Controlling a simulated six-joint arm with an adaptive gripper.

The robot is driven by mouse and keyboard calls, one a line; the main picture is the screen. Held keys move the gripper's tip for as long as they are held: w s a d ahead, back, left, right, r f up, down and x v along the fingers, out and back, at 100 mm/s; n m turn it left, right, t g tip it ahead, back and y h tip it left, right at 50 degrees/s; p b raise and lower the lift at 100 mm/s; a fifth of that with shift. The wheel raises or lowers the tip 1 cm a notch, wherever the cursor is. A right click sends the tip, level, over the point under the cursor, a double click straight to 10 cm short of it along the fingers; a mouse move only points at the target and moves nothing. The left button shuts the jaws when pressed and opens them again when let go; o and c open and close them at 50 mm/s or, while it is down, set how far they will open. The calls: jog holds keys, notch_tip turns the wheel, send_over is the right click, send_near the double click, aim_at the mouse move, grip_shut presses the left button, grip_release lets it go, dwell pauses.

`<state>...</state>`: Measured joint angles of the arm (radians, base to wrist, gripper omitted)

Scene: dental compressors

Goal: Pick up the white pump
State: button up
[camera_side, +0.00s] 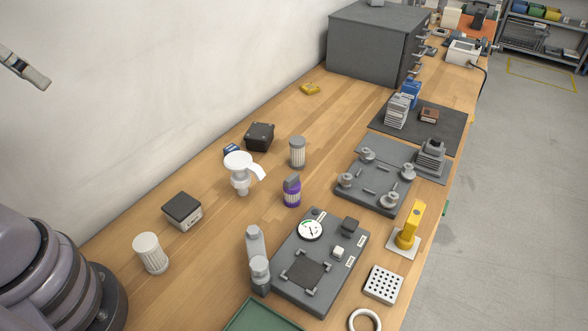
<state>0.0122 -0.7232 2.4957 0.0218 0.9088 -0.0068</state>
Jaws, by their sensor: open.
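The white pump (240,172) stands upright on the wooden bench, left of the middle of the view. It has a rounded top, a spout pointing right and a narrower lower part. Part of my gripper (26,69) shows at the upper left edge, high in front of the wall and well away from the pump. Most of the gripper is cut off by the picture edge. Nothing shows held in the visible part.
Near the pump are a small blue item (231,150), a black box (259,137), a ribbed grey cylinder (297,152) and a purple-banded bottle (292,191). A white ribbed cylinder (150,253) and dark-topped box (182,211) stand left. A gauge plate (335,262) lies right.

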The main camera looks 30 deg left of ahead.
jog(key=w+f+m+g+y, duration=0.4)
jog(key=w+f+m+y, duration=0.8)
jog(key=w+f+y, duration=0.15)
jog(key=w+d+f+m+t+y, duration=0.2)
jog(key=w+d+f+m+t, duration=0.1)
jog(key=d+f+m+t, duration=0.45)
jog(key=m+t+h, duration=0.7)
jog(key=m, duration=0.4)
send_near(240, 177)
jog(key=s, duration=0.1)
jog(key=s+r, duration=0.1)
jog(key=s, duration=0.1)
jog(key=shift+s+d+r, duration=0.1)
jog(key=shift+d+r, duration=0.2)
jog(key=shift+f+t+h, duration=0.25)
jog(key=shift+h, duration=0.1)
jog(key=x, duration=1.3)
jog(key=shift+w+r, duration=0.1)
jog(key=shift+w, duration=0.25)
grip_shut()
